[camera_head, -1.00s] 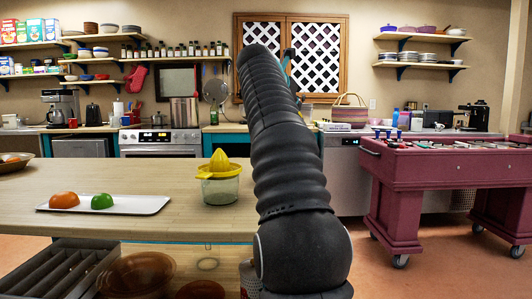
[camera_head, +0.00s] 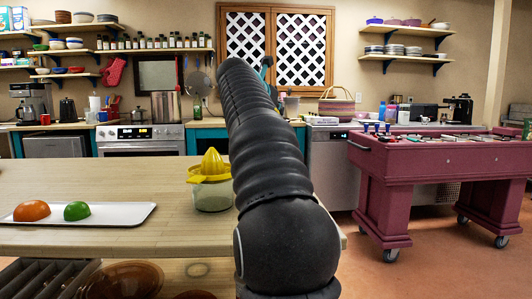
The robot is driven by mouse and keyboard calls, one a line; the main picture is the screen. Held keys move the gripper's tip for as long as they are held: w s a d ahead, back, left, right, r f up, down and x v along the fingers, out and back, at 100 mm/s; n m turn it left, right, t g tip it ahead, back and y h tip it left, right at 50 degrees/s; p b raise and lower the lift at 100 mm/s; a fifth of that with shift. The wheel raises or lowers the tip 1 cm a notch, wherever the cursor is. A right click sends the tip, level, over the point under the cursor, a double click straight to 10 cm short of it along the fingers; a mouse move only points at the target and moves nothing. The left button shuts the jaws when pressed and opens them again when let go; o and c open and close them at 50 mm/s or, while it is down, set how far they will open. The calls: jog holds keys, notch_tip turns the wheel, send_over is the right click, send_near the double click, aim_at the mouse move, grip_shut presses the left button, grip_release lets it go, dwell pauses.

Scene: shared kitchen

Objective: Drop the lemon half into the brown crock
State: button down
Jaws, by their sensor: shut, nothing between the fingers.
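My arm rises through the middle of the view, and its far end hides the gripper's fingers. I cannot make out a separate lemon half. A yellow-topped juicer (camera_head: 211,185) with a clear lower cup stands on the wooden counter, just left of my arm. A pointed yellow dome (camera_head: 212,163) sits on top of it; I cannot tell whether this is the reamer or a lemon half. A white tray (camera_head: 118,218) at the left holds an orange half (camera_head: 32,211) and a green lime half (camera_head: 77,211). I see no brown crock that I can name with certainty.
The wooden counter (camera_head: 150,185) is clear between tray and juicer. Below it are a dark slotted rack (camera_head: 45,278) and brown dishes (camera_head: 130,281). A maroon wheeled cart (camera_head: 430,170) stands at the right, with open floor before it. A stove (camera_head: 140,138) lines the back wall.

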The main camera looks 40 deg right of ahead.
jog(key=shift+f, duration=0.8)
jog(key=c, duration=1.4)
grip_release()
jog(key=shift+a, duration=0.1)
jog(key=v, duration=1.2)
